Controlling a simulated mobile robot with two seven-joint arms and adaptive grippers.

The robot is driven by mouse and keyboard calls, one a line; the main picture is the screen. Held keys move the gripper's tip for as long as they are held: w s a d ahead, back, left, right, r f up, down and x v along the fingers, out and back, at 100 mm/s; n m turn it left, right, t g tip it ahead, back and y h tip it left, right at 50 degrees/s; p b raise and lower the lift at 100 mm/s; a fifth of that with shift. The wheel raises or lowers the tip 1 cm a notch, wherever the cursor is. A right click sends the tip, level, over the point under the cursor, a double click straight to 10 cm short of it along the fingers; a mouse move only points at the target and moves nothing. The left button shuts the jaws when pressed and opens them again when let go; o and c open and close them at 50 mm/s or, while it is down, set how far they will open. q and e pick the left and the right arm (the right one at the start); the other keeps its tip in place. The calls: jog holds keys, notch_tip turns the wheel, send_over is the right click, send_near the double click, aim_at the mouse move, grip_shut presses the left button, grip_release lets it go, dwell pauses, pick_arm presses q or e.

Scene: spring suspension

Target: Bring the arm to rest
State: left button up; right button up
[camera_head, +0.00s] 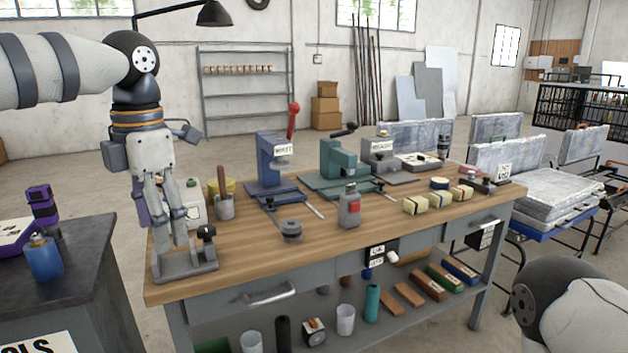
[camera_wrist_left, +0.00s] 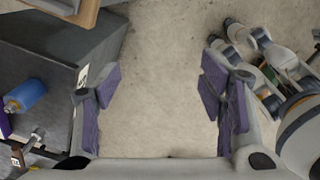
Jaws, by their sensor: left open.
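My left arm (camera_head: 62,72) reaches in from the left edge of the head view and bends down at a black joint (camera_head: 138,58). My left gripper (camera_head: 166,222) hangs with its fingers pointing down, in front of the workbench's left end in the picture. In the left wrist view its purple-padded fingers (camera_wrist_left: 158,100) are spread wide, with only bare floor between them. It holds nothing. Part of my right arm (camera_head: 575,310) shows at the lower right of the head view; its gripper cannot be made out.
The wooden workbench (camera_head: 335,240) carries presses, a grey stand (camera_head: 185,265), a bottle (camera_head: 349,208) and several small blocks. A dark cabinet (camera_head: 100,255) with a blue bottle (camera_head: 44,258) stands at left. Its side and a wooden corner (camera_wrist_left: 88,12) edge the wrist view.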

pick_arm(q)
jog(key=w+a+f+m+t+y, duration=0.1)
jog(key=a+f+m+y, duration=0.25)
jog(key=f, duration=0.55)
jog(key=w+a+f+m+t+y, duration=0.2)
jog(key=f+m+y, duration=0.15)
jog(key=f, duration=0.65)
jog(key=s+d+f+m+t, duration=0.25)
jog(key=s+f+m, duration=0.25)
jog(key=f+m, duration=0.5)
jog(key=s+d+f+m+g+h, duration=0.1)
jog(key=s+d+f+m+h, duration=0.15)
jog(key=s+f, duration=0.5)
jog(key=s+d+f+m+g+h, duration=0.1)
jog(key=s+f+m+h, duration=0.3)
jog(key=s, duration=0.7)
jog(key=s+m+g, duration=0.4)
jog(key=s+g, duration=0.1)
jog(key=s, duration=1.3)
jog(key=shift+s+a+f+h, duration=0.15)
jog(key=shift+s+h, duration=0.05)
jog(key=shift+h, duration=0.15)
jog(key=shift+w, duration=0.1)
